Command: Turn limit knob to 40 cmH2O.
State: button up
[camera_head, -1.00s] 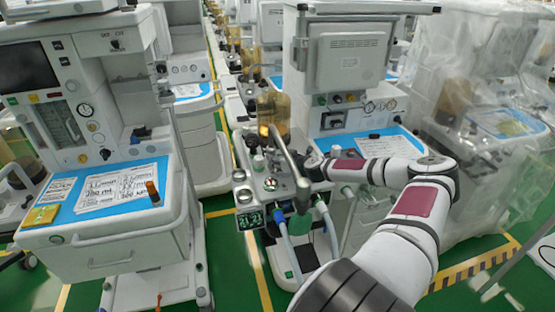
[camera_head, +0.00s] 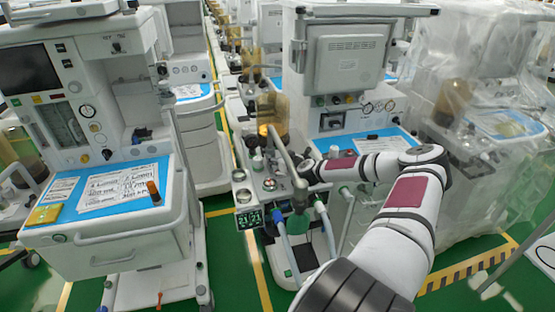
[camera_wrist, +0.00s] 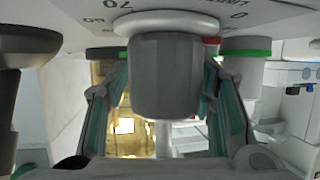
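The limit knob (camera_wrist: 165,80) is a dark grey cylinder with a pale collar under a white panel (camera_wrist: 250,8) in the wrist view. The panel lettering reads upside down, with "70", "0" and part of "LIMIT". My gripper (camera_wrist: 165,100) has its teal-padded fingers on both sides of the knob, the fingertips close to its sides. Whether the pads press on it is not clear. The knob's pointer is not visible. In the head view my gripper (camera_head: 304,170) is at the middle cart's absorber unit, its fingers and the knob too small or hidden there.
A dark knob (camera_wrist: 22,75) and a green-ringed fitting (camera_wrist: 245,60) stand close on either side. A curved grey tube (camera_head: 282,150) and an amber canister (camera_head: 271,112) are beside my gripper. The left cart (camera_head: 120,235) and a plastic-covered cart (camera_head: 490,90) flank the arm.

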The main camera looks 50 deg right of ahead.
jog(key=shift+a, duration=0.1)
jog(key=v, duration=1.2)
jog(key=shift+w, duration=0.1)
jog(key=shift+o, duration=0.6)
